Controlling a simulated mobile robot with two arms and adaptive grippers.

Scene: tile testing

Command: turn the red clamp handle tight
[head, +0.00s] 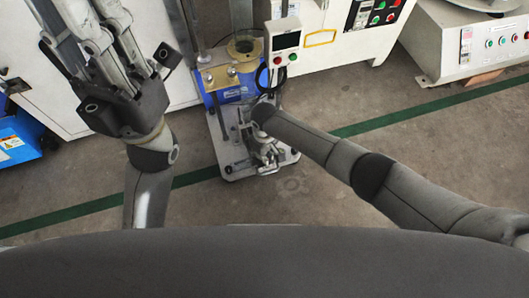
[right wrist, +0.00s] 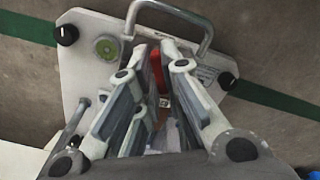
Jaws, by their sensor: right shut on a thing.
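The red clamp handle (right wrist: 157,72) shows as a narrow red strip between the fingers of my right gripper (right wrist: 153,62) in the right wrist view. The fingers are shut on it and hide most of it. In the head view my right gripper (head: 265,147) is over the tester's metal base plate (head: 232,158); I cannot make out the red handle there. My left gripper (head: 88,25) is raised at the upper left of the head view, its fingers spread and empty, away from the tester.
A U-shaped metal bar (right wrist: 205,40) and a round green level (right wrist: 107,47) are on the plate near my right gripper. A control box (head: 285,40) stands behind on the tester. White machines (head: 345,45) line the back. Bare floor (head: 300,200) lies in front.

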